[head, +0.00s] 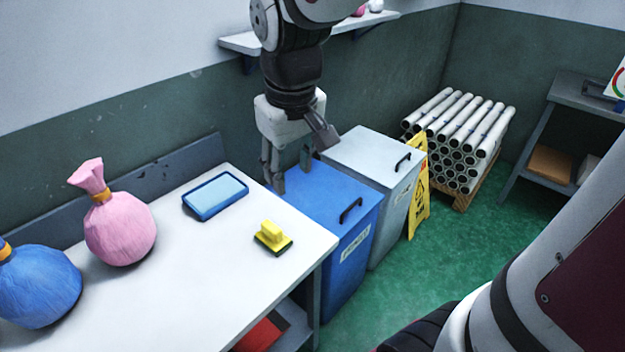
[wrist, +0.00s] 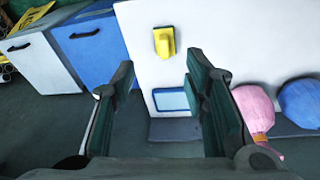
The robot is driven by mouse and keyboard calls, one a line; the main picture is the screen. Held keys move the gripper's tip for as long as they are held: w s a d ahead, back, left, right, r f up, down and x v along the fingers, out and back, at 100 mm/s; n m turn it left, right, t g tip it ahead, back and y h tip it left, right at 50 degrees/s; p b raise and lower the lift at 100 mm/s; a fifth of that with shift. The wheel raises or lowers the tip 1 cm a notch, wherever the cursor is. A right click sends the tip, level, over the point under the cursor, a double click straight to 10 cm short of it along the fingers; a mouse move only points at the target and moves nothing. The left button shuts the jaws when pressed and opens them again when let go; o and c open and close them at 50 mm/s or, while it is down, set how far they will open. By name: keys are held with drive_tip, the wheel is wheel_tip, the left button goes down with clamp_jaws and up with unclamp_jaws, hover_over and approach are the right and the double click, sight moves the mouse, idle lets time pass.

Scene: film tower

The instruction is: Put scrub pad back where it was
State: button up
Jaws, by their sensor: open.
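The scrub pad (head: 272,237), a yellow block with a raised handle and a dark underside, rests on the white table (head: 165,290) near its right end. It also shows in the wrist view (wrist: 164,42), beyond the gap between my fingers. A shallow blue tray (head: 214,196) with a light blue inside lies behind it on the table, and shows in the wrist view (wrist: 171,100). The tray looks empty. My gripper (head: 291,178) is open and empty, fingers pointing down, above and behind the pad near the blue bin, touching neither pad nor tray.
A pink tied bag (head: 120,235) and a blue one (head: 38,285) stand on the table's left. A blue bin (head: 335,215) and a grey bin (head: 375,160) stand right of it, then a yellow floor sign (head: 419,190) and stacked tubes (head: 465,130). The table's middle is clear.

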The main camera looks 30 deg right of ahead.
drive_tip(key=s+r+m+t, duration=0.1)
drive_tip(key=s+r+t, duration=0.1)
drive_tip(key=s, duration=1.1)
drive_tip(key=shift+s+r+m+y, duration=0.3)
drive_tip(key=shift+s+r+m, duration=0.1)
drive_tip(key=shift+r, duration=0.5)
